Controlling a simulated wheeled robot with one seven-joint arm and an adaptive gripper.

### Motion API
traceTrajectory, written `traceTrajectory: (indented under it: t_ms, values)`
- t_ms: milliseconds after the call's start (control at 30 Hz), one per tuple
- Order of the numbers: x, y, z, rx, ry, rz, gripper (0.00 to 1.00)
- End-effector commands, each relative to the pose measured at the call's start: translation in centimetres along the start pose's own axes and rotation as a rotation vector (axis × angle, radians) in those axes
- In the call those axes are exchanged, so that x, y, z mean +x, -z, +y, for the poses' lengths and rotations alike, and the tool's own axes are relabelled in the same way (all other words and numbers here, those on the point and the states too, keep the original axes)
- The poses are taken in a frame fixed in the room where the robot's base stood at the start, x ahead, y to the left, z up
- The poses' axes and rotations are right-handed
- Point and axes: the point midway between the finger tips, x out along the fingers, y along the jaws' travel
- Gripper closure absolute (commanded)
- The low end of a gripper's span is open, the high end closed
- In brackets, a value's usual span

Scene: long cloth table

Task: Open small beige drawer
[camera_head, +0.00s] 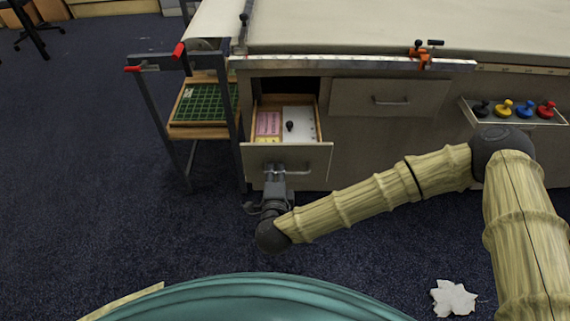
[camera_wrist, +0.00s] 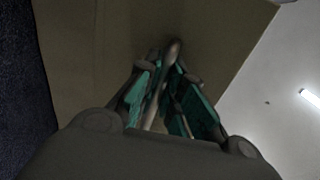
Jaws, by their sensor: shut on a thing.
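The small beige drawer (camera_head: 310,153) stands pulled out of the cabinet, its inside visible from above. It holds a pink card, a yellow item and a white piece with a dark knob. My gripper (camera_head: 280,170) is at the drawer front, shut on its handle. In the wrist view my gripper (camera_wrist: 165,95) has its teal-padded fingers on both sides of the metal handle bar (camera_wrist: 172,52), with the beige drawer front (camera_wrist: 100,45) behind it. The exact finger contact is dark.
A second drawer (camera_head: 391,100) to the right is shut. A metal-framed rack with a green grid tray (camera_head: 204,103) stands close on the left. Several coloured knobs sit on a ledge at right. A white leaf-shaped piece (camera_head: 453,298) lies on the dark carpet.

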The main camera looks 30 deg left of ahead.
Motion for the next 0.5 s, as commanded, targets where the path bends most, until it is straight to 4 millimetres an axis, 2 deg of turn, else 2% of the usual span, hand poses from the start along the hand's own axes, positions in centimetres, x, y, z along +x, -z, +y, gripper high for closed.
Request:
traceTrajectory:
  t_ms: [467, 500]
  values:
    - [-0.51, -0.36, 0.14, -0.001, -0.001, -0.007, 1.00]
    - [-0.51, -0.36, 0.14, -0.001, -0.001, -0.007, 0.87]
